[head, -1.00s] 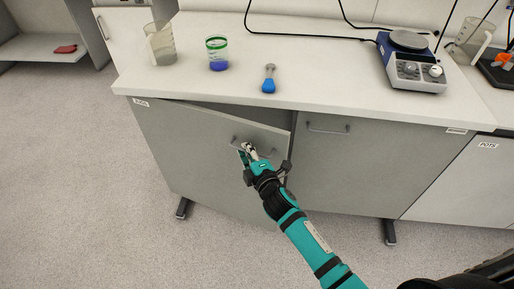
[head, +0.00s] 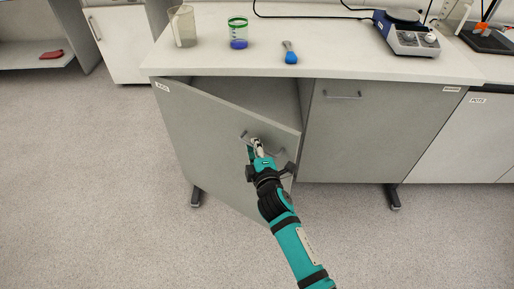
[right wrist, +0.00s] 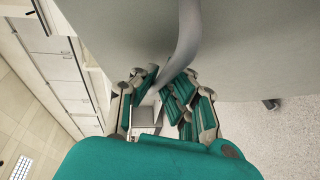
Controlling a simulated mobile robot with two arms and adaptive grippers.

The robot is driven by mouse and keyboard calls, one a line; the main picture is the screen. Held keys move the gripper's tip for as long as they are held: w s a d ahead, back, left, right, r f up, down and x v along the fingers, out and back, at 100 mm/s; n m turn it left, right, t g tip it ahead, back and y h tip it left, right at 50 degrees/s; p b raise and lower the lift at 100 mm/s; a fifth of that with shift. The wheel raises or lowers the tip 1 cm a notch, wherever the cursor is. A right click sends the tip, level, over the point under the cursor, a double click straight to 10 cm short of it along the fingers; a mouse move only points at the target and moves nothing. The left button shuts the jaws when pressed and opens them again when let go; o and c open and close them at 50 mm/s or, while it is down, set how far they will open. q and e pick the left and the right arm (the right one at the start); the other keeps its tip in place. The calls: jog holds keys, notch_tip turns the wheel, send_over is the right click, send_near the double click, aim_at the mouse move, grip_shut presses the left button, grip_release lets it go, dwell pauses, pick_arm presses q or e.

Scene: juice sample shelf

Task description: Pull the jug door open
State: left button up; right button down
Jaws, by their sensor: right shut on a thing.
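The jug door (head: 205,130) is a grey cabinet door under the left part of the white counter. It stands partly open, its right edge swung out, with the dark inside of the cabinet (head: 270,95) showing above it. My right gripper (head: 256,147) is at the door's bar handle (head: 246,136) and shut on it. In the right wrist view the grey handle (right wrist: 184,50) runs down between the teal finger pads of the gripper (right wrist: 162,92). My left gripper is not in view.
A closed door (head: 365,140) is right of the open one. The floor (head: 90,190) in front is clear.

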jog(key=c, duration=1.5)
grip_release()
jog(key=shift+r, duration=0.3)
jog(key=shift+o, duration=0.5)
jog(key=shift+f, duration=0.2)
jog(key=s+d+r, duration=0.1)
jog(key=s, duration=1)
jog(key=shift+s+d+r, duration=0.3)
jog(key=shift+s+r, duration=0.1)
jog(key=shift+c, duration=0.4)
